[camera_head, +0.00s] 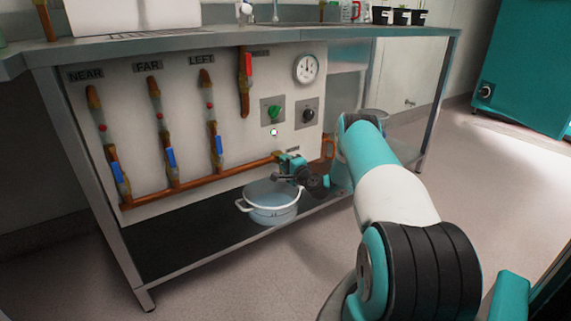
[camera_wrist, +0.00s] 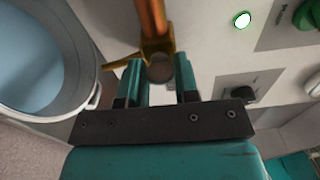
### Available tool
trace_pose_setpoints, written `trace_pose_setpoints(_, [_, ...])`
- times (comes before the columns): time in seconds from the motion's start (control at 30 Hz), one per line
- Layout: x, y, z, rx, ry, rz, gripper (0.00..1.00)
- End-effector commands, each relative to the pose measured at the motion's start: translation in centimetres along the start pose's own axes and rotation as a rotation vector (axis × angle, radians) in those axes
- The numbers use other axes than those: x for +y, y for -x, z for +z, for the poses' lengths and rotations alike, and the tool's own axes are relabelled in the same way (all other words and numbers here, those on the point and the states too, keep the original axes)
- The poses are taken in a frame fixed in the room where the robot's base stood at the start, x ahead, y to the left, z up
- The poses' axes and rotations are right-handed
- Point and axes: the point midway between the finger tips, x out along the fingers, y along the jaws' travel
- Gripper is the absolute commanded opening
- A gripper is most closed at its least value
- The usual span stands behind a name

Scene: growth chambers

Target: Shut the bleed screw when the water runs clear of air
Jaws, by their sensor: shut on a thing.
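The bleed screw (camera_wrist: 160,70) is a small round grey head at the end of a brass fitting on the copper pipe (camera_head: 235,170). My gripper (camera_wrist: 160,77) is shut on it, one teal finger on each side. In the head view my gripper (camera_head: 289,166) is at the pipe's right end, and the screw itself cannot be made out there. A white two-handled pot (camera_head: 276,219) holding bluish water stands on the lower shelf just below; its rim also shows in the wrist view (camera_wrist: 88,62). I cannot make out a water stream or bubbles.
The panel (camera_head: 130,88) bears several upright pipes with blue and red handles, a dial gauge (camera_head: 306,68), a green knob (camera_head: 274,113) and a black knob (camera_head: 308,115). The bench top (camera_head: 210,40) overhangs it. Floor (camera_head: 470,190) at the right is clear.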

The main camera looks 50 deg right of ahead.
Motion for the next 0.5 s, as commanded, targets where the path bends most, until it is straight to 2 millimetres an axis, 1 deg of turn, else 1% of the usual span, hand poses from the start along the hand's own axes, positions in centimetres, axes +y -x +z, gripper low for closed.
trace_pose_setpoints(0.13, [0.11,0.03,0.06,-0.001,-0.002,0.002,0.05])
trace_pose_setpoints(0.17, [0.11,0.03,0.06,-0.001,-0.002,0.002,0.31])
trace_pose_setpoints(0.2, [0.10,0.03,0.06,-0.001,-0.002,0.002,0.40])
trace_pose_setpoints(0.27, [0.09,0.03,0.05,-0.001,-0.002,0.002,0.54])
trace_pose_setpoints(0.5, [0.03,0.03,0.01,0.000,0.000,0.001,0.54])
